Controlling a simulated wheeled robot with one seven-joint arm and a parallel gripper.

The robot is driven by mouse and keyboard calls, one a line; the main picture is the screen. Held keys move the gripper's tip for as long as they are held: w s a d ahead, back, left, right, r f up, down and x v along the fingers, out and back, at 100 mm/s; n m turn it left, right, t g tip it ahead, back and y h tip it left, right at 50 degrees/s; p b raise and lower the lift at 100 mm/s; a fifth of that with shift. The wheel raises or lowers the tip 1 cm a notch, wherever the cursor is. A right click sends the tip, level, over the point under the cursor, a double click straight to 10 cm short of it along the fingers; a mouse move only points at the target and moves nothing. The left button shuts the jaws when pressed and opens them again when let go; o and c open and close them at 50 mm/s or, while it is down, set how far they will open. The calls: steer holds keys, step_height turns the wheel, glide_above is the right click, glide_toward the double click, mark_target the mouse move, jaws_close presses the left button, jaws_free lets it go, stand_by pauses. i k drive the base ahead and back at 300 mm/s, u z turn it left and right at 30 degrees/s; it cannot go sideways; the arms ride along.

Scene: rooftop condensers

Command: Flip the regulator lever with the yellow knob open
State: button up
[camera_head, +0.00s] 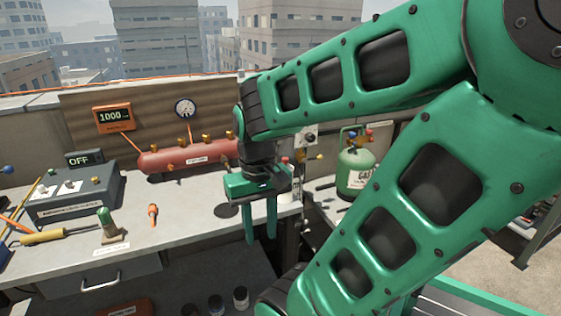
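A small yellow knob (319,157) shows just right of my wrist, on a short lever beside a grey fitting (309,137). I take it to be the regulator lever; most of its mount is hidden behind my arm and its exact position is too small to tell. My gripper (260,238) points down near the bench's right end. Its two green fingers are apart with nothing visible between them. It is to the left of and lower in the picture than the yellow knob, and not touching it.
A red tank (188,156) with brass fittings, a grey box (75,197), a torch with a yellow handle (42,237) and a green-topped holder (108,226) occupy the bench (190,228). A green gas cylinder (356,170) stands right. My arm blocks much of the right side.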

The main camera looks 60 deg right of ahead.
mark_target(319, 157)
steer(key=u, duration=1.5)
steer(key=k, duration=2.25)
steer(key=z, duration=2.05)
steer(key=i, duration=0.85)
steer(key=z, duration=0.1)
